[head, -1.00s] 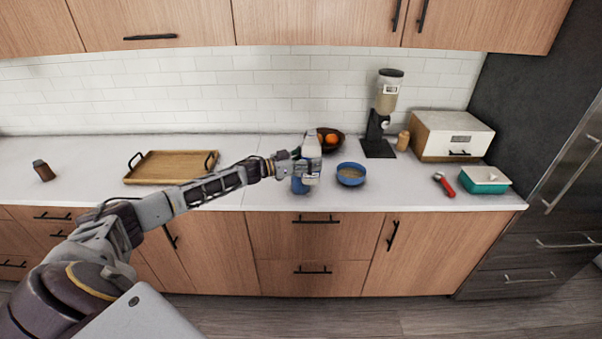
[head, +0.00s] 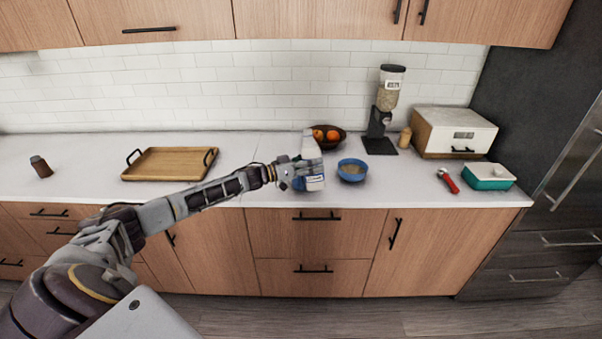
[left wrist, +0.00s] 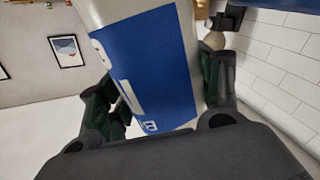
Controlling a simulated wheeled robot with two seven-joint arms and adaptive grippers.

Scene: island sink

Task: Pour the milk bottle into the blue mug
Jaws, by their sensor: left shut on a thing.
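The milk bottle (head: 311,148) is white with a blue and white label, and it leans in the head view above the counter's front part. My left gripper (head: 298,173) is shut around its lower part. In the left wrist view the bottle (left wrist: 150,68) fills the middle between the two dark fingers of my left gripper (left wrist: 160,110), its blue label facing the camera. The blue mug cannot be made out apart from the gripper and the labelled bottle, which cover the spot. No poured milk is visible. My right gripper is out of view.
A blue bowl (head: 352,172) with pale contents stands just right of the bottle. A dark fruit bowl (head: 337,144) is behind. A dispenser (head: 386,110), bread box (head: 455,130), red-handled tool (head: 449,180) and teal container (head: 487,178) are right. A wooden tray (head: 169,164) is left.

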